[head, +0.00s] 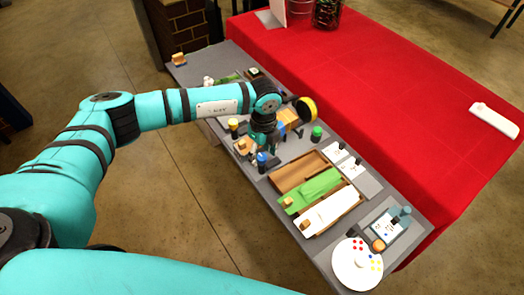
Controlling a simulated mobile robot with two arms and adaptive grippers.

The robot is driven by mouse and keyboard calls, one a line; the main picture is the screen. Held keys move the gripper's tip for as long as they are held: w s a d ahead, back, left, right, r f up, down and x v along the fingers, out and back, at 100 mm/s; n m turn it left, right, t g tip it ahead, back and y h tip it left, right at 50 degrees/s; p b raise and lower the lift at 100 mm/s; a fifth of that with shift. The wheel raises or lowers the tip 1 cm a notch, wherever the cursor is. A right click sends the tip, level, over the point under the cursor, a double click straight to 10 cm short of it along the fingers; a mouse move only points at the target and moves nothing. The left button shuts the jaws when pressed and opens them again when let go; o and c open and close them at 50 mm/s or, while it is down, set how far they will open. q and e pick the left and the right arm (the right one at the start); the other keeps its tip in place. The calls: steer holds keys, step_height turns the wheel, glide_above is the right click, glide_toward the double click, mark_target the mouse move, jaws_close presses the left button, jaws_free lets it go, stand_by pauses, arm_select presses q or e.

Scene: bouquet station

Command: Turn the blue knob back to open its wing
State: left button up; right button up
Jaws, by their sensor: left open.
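The blue knob (262,158) is a small blue-topped post on the grey station board, left of the wooden trays. My left gripper (268,146) points down just behind and above the blue knob. It is open, and its dark fingers partly overlap the parts around it. I cannot tell whether a finger touches the knob. Which wing belongs to the blue knob is not clear, as my gripper hides part of that area. My right gripper is out of view.
A yellow-faced disc (306,109) stands close right of my left wrist. Wooden trays (292,177) with green and white pieces lie in front. A round white plate (357,268) with coloured dots is at the near end. A red-covered table (400,100) borders the board.

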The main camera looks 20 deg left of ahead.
arm_select(q)
steer(key=shift+f, duration=0.35)
jaws_close()
stand_by(0.3)
steer(key=m+b, duration=0.2)
steer(key=shift+f+m+b, duration=0.15)
steer(key=shift+m+b, duration=0.15)
steer(key=m+b, duration=1.1)
steer(key=shift+m+t+b, duration=0.3)
steer(key=shift+m, duration=0.1)
steer(key=shift+r+m+b, duration=0.2)
steer(key=shift+m+b, duration=1.5)
steer(key=shift+m, duration=0.3)
